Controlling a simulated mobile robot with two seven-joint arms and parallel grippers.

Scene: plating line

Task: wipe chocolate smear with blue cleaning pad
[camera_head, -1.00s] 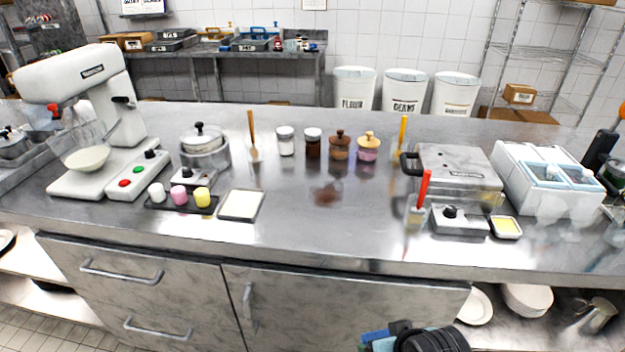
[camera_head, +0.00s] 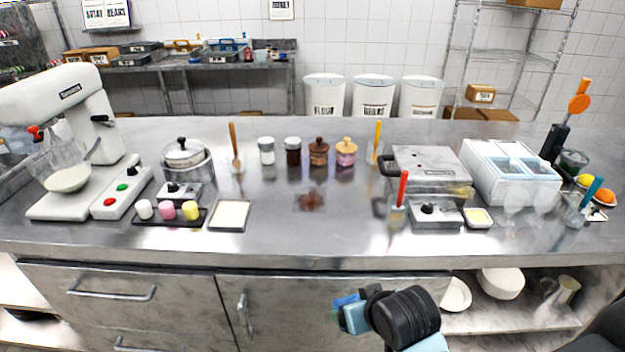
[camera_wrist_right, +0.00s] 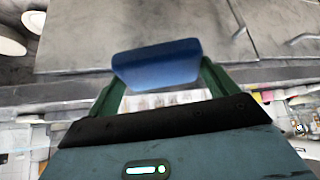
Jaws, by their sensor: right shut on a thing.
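The chocolate smear (camera_head: 309,201) is a brown patch on the middle of the steel counter (camera_head: 290,238). My right gripper (camera_head: 347,312) is low in front of the counter's front edge, apart from the smear. It is shut on the blue cleaning pad (camera_head: 352,317). In the right wrist view the pad (camera_wrist_right: 157,64) sits between the two green fingers of my right gripper (camera_wrist_right: 160,84). My left gripper is in neither view.
Behind the smear stand several jars (camera_head: 318,150). To its left are a white tray (camera_head: 230,214) and a dark tray with coloured cups (camera_head: 168,220). To its right are a red-handled tool (camera_head: 402,188) and a steel press (camera_head: 430,165). The counter around the smear is clear.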

